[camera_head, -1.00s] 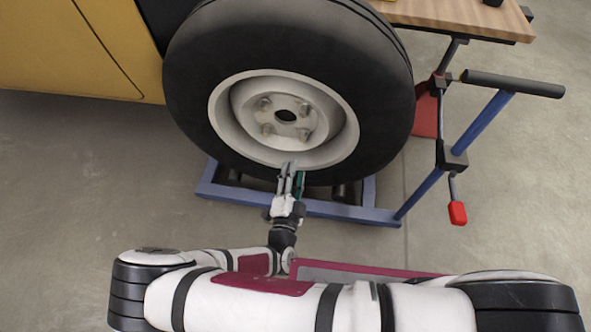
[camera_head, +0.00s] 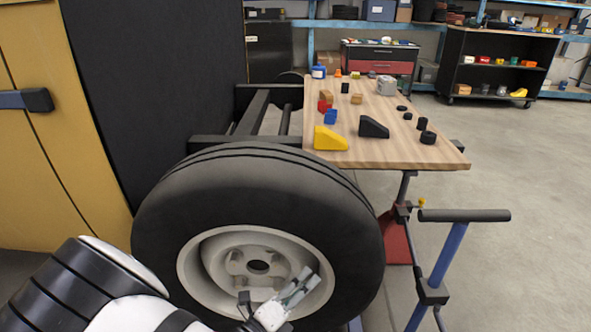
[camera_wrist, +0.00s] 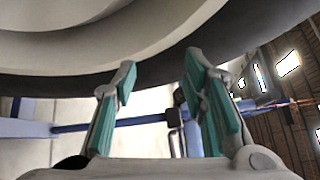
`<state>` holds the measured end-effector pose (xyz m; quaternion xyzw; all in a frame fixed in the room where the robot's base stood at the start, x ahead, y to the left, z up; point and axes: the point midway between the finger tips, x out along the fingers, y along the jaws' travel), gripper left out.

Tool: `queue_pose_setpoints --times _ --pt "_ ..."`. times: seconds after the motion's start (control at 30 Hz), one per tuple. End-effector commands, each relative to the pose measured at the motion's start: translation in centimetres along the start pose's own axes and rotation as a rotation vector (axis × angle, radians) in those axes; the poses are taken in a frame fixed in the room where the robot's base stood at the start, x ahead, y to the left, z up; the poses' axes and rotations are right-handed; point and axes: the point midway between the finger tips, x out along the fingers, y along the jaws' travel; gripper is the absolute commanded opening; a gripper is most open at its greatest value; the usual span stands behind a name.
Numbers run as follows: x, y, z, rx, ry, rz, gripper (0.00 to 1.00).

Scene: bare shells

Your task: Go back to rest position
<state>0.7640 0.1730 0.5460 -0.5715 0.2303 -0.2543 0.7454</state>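My gripper (camera_head: 298,287) is in front of the lower right part of the wheel's pale rim in the head view. In the wrist view its two teal-padded fingers (camera_wrist: 163,90) stand apart with nothing between them. The large wheel (camera_head: 160,222) has a black tyre and a pale rim with lug nuts, and it fills the upper part of the wrist view (camera_wrist: 150,70). I cannot tell whether a finger touches the wheel. Part of my arm shows at the lower left of the head view.
A wooden table (camera_head: 400,152) behind the wheel carries a yellow wedge (camera_head: 328,139), a black wedge (camera_head: 373,127) and several small items. A blue-framed stand with a black handle (camera_head: 464,215) stands to the right. A yellow vehicle body (camera_head: 70,130) is at left.

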Motion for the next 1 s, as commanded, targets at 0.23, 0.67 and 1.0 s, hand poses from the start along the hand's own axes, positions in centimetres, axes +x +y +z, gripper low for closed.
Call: queue_pose_setpoints --times 0.23,0.67,1.0 --pt "2.9 -8.6 -3.2 0.441 0.365 -0.020 0.39" --pt "3.5 -20.8 -11.6 1.160 0.952 -0.221 0.39" --pt "0.3 -27.8 -18.2 1.678 1.376 -0.502 0.39"
